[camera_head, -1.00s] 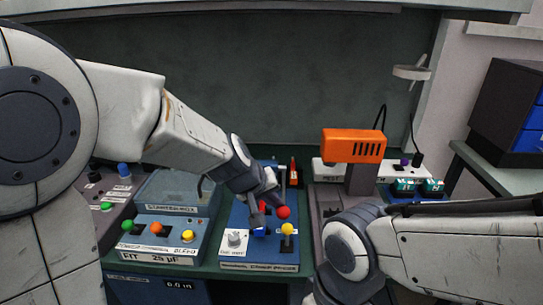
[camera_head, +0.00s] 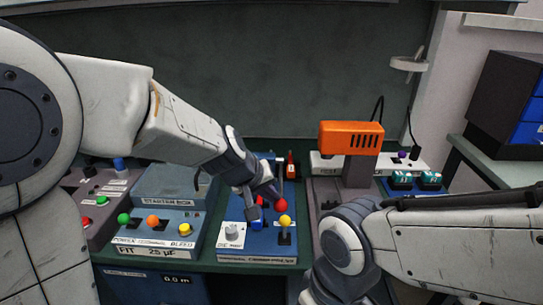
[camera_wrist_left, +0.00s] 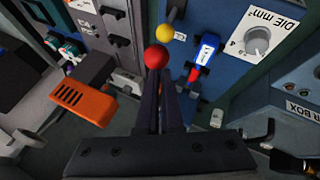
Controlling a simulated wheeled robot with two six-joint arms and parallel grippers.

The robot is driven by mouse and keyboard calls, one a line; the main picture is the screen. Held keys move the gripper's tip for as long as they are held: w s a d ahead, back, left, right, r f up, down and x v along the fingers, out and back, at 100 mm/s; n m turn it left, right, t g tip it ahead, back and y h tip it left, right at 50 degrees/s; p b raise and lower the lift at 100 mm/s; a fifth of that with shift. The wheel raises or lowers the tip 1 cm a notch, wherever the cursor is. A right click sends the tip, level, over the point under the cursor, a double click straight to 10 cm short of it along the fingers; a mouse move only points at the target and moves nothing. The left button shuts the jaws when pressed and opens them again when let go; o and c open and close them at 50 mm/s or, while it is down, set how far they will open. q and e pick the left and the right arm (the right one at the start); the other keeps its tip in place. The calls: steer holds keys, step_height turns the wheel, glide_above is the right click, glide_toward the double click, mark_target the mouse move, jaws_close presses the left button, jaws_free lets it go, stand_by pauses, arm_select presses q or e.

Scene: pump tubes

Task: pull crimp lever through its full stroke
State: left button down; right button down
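The lever's red ball knob (camera_head: 281,205) stands on the blue crimp unit (camera_head: 240,258), just behind a shorter yellow-knobbed lever (camera_head: 285,221). My left gripper (camera_head: 264,194) reaches down to the red knob from the left. In the left wrist view the dark fingers (camera_wrist_left: 159,88) are close together, with the red knob (camera_wrist_left: 156,57) at their tips; the fingers look closed on the lever, though its shaft is hidden. A blue part with a red and black end (camera_wrist_left: 203,58) lies beside the lever. My right arm shows, but its gripper is not visible.
A white die dial (camera_head: 232,235) is at the crimp unit's front left. The box with coloured knobs (camera_head: 153,222) stands to the left. The orange-headed machine (camera_head: 351,140) stands to the right, behind my right arm.

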arm_select(q)
steer(key=w+p+v, duration=0.1)
steer(key=p+v, duration=0.1)
steer(key=v, duration=1.1)
steer(key=shift+w+a+r+p, duration=0.3)
steer(key=shift+w+a, duration=0.1)
steer(key=s+d+f+m+g+y+p, duration=0.1)
steer(key=s+f+m+g, duration=0.1)
steer(key=s, duration=0.5)
steer(key=s+d+f+m+g+y+p, duration=0.1)
steer(key=s+f+m+g+p, duration=0.1)
steer(key=s+m, duration=0.3)
steer(key=s+d+f+m+g+p, duration=0.1)
steer(key=s+f+m+g, duration=0.1)
steer(key=s, duration=0.7)
steer(key=shift+s+d+f+m+y, duration=0.25)
steer(key=shift+s+f+m+y, duration=0.15)
steer(key=shift+f+m, duration=0.45)
